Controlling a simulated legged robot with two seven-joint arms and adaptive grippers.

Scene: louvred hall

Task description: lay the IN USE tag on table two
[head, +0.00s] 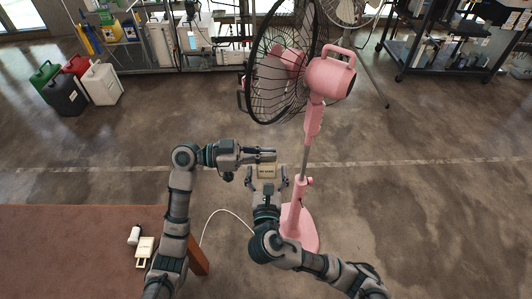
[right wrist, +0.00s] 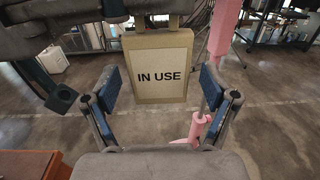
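The IN USE tag (head: 267,171) is a beige plate with a pale label and dark letters. It hangs in the air beside the pink fan, and its label faces the right wrist view (right wrist: 160,72). My left gripper (head: 264,154) is at the tag's top edge and appears shut on it; its fingertips are partly hidden. My right gripper (head: 267,182) is just below. In the right wrist view its two blue-padded fingers (right wrist: 160,92) are wide apart, with the tag beyond and between them, not visibly touched. A brown tabletop (head: 60,245) is at lower left; no number shows on it.
A similar pale tag (head: 145,251) and a small white object (head: 134,235) lie near the tabletop's right edge. The pink standing fan (head: 328,78) is close to my grippers. A white cable (head: 212,218) curves over the floor. Jerrycans (head: 101,84) stand at upper left.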

